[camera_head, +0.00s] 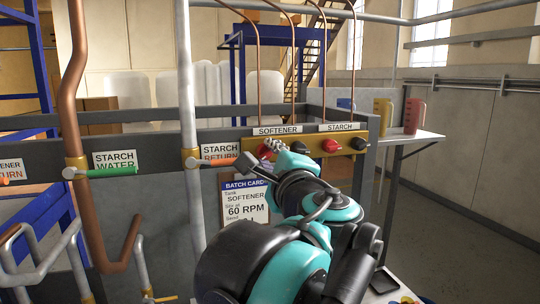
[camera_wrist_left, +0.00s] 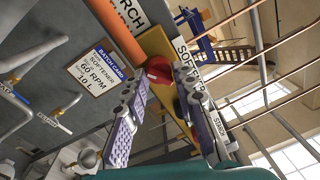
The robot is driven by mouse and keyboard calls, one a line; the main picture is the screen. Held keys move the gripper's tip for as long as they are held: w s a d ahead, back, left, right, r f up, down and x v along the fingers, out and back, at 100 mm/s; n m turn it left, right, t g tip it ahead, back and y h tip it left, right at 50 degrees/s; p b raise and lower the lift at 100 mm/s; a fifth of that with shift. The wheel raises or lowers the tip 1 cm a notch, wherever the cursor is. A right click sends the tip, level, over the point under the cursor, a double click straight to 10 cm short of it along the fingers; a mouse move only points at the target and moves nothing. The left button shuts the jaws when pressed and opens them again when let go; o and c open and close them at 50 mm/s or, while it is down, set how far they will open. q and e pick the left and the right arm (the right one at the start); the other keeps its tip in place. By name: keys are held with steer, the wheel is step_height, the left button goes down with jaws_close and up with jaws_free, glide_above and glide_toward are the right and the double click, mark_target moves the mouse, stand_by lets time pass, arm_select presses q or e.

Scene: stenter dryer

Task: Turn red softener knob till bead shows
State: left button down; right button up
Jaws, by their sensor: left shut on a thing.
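The red softener knob (camera_head: 263,151) sits at the left of a yellow panel (camera_head: 345,158), under the SOFTENER label (camera_head: 277,131). My left gripper (camera_head: 271,149) is at this knob, its fingertips partly hidden by my wrist. In the left wrist view the red knob (camera_wrist_left: 159,69) shows between the two fingers of the left gripper (camera_wrist_left: 161,76), which is shut on it. I cannot make out a bead. My right gripper is not in view.
A second red knob (camera_head: 330,146) and a black knob (camera_head: 359,144) are under the STARCH label (camera_head: 338,127). A batch card (camera_head: 245,203) reads SOFTENER, 60 RPM. A copper pipe (camera_head: 80,130) runs at left. Yellow and red jugs (camera_head: 414,116) stand on a shelf at right.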

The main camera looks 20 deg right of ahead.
arm_select(q)
steer(key=m, duration=0.4)
steer(key=shift+m, duration=0.3)
steer(key=shift+m+p, duration=0.45)
steer(key=shift+m, duration=1.45)
steer(key=c, duration=1.2)
jaws_free()
steer(key=shift+a, duration=0.15)
steer(key=s, duration=1.1)
steer(key=shift+s+a, duration=0.15)
steer(key=shift+s, duration=0.25)
